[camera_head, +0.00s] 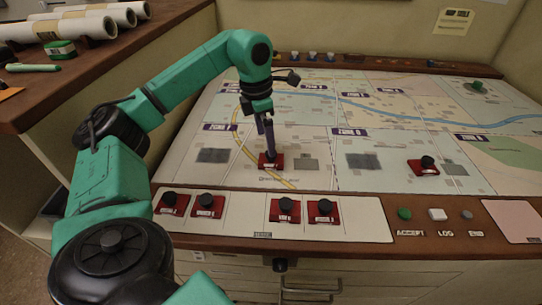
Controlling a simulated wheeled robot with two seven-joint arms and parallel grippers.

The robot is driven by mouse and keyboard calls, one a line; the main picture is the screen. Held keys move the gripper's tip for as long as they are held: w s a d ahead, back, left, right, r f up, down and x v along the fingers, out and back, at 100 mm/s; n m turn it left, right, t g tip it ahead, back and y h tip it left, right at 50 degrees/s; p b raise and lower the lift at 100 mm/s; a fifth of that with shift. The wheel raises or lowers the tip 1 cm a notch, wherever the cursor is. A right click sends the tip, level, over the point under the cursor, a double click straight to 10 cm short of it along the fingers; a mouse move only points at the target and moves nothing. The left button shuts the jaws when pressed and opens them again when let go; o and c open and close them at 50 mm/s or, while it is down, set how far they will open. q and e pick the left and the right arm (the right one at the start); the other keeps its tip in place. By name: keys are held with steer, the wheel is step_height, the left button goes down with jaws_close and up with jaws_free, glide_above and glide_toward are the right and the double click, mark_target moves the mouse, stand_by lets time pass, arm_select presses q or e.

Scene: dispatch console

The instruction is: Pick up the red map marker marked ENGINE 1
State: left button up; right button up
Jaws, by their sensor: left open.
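Several red map markers with black knobs and small white labels are in view; the labels are too small to read, so I cannot tell which is ENGINE 1. One red marker (270,163) sits on the map (340,178), directly under my left gripper (268,149). The gripper points down, open, with its fingers at the marker's knob, which they partly hide. I cannot tell whether they touch it. Another red marker (425,168) sits on the map at the right. More red markers stand on the white strip (245,216) along the front. My right gripper is not in view.
Green, white and grey buttons (437,214) are on the wooden front edge at the right. A green piece (477,86) stands on the map's far right. Small pieces (312,56) line the back ledge. Rolled papers (70,24) lie on the left cabinet.

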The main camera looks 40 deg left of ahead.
arm_select(q)
steer(key=f, duration=0.4)
steer(key=w+d+f, duration=0.1)
steer(key=f, duration=0.1)
steer(key=shift+f+p, duration=0.25)
steer(key=shift+p, duration=0.15)
steer(key=c, duration=1.3)
steer(key=shift+o, duration=0.2)
steer(key=shift+r, duration=0.2)
